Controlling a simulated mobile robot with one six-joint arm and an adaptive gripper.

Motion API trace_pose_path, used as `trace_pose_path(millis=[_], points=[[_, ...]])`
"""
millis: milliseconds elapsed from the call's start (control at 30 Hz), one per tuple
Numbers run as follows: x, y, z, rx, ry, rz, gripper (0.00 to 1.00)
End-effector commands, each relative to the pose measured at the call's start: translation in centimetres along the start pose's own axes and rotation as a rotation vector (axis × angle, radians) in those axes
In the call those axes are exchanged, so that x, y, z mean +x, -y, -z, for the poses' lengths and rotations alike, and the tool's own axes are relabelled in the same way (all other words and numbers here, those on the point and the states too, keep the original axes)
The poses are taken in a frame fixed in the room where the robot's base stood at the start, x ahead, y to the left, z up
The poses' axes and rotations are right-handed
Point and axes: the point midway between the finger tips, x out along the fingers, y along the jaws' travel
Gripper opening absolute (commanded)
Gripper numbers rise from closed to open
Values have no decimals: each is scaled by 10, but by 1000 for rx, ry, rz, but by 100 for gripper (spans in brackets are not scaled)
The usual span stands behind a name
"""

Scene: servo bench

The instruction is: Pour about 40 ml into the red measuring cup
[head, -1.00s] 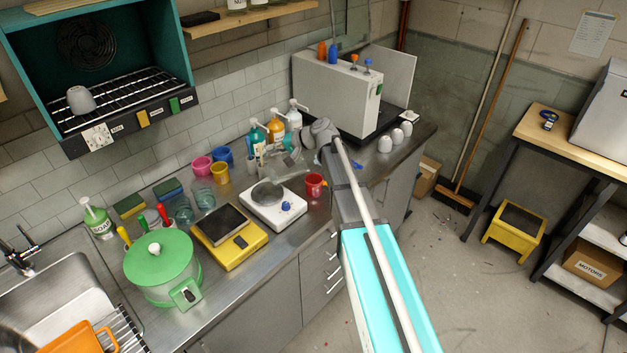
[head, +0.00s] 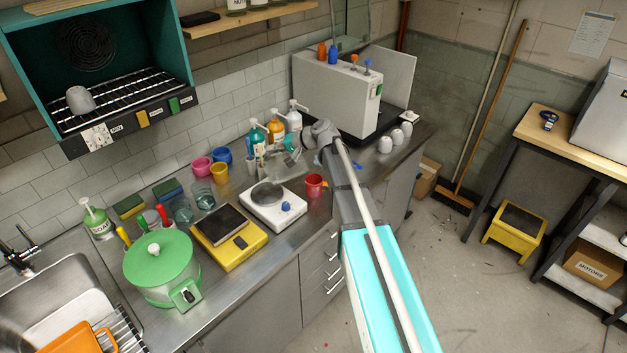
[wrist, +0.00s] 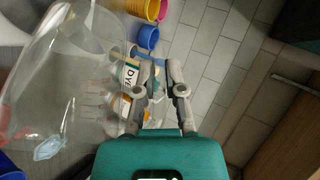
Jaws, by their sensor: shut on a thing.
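The red measuring cup (head: 315,186) stands upright on the steel counter, just right of the white scale-like device. The level inside it cannot be made out. My gripper (head: 300,146) is above the counter, behind and slightly left of the cup. In the wrist view my gripper (wrist: 155,68) appears shut on the handle side of a large clear vessel (wrist: 75,85). The vessel fills the left of that view and looks tilted; how much liquid it holds is unclear.
The white device (head: 272,208) and a yellow scale (head: 229,246) stand left of the cup. Pump bottles (head: 276,131) are behind my gripper. Pink (head: 201,166), blue and yellow cups are near the wall. Several grey-white cups (head: 385,145) stand to the right. A green pot (head: 160,265) is at front left.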

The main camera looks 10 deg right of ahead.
Motion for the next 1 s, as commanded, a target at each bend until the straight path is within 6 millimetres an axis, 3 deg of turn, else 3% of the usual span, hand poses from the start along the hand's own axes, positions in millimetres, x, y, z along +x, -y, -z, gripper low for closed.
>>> trace_pose_path(millis=[467,1000], points=[[20,17,-10,-131,-28,-294,0],[21,14,-10,-135,-29,-303,0]])
